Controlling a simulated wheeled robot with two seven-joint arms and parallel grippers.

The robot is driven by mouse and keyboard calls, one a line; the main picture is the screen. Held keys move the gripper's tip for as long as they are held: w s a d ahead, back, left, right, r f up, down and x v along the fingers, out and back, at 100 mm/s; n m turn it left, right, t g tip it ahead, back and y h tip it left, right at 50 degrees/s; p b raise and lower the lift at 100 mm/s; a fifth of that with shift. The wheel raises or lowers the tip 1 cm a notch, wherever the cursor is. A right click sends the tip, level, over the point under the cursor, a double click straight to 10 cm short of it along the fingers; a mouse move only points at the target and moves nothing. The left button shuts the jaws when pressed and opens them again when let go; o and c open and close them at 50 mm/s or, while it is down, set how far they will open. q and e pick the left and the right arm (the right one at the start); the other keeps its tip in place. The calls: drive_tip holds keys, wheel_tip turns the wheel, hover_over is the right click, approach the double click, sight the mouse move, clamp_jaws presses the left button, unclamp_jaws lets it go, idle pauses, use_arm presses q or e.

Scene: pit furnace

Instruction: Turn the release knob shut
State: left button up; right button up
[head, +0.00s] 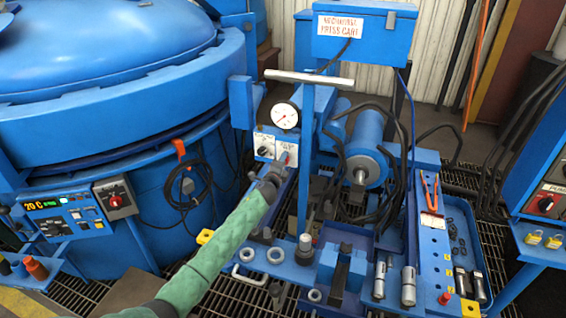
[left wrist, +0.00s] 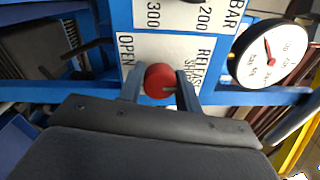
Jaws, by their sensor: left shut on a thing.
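The red release knob (left wrist: 160,78) sits on a white label plate (left wrist: 205,50) in the left wrist view, with OPEN printed on one side and RELEASE and SHUT wording on the other. In the head view the plate (head: 287,146) is on the front of the blue press cart, and the knob is small there. My left gripper (left wrist: 160,88) has one finger on each side of the knob and is shut on it. It also shows in the head view (head: 281,168), at the end of the green-sleeved arm. Which way the knob is turned cannot be told. My right gripper is not in view.
A pressure gauge (head: 285,115) stands just above the plates, with a black selector knob (head: 265,151) beside them. Hoses, a blue cylinder (head: 360,150) and loose metal parts crowd the cart. The blue furnace (head: 120,75) stands left.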

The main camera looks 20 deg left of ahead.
use_arm(q)
drive_tip(key=o, duration=0.9)
drive_tip(key=shift+f, duration=0.1)
drive_tip(key=shift+o, duration=0.5)
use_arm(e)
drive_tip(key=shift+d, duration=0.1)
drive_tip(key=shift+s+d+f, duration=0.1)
use_arm(q)
drive_tip(key=s+b, duration=0.1)
drive_tip(key=s, duration=0.6)
drive_tip(key=shift+s, duration=0.4)
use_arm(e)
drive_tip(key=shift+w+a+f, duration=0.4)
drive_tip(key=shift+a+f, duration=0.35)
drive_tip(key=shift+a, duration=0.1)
use_arm(q)
drive_tip(key=shift+a+f, duration=0.1)
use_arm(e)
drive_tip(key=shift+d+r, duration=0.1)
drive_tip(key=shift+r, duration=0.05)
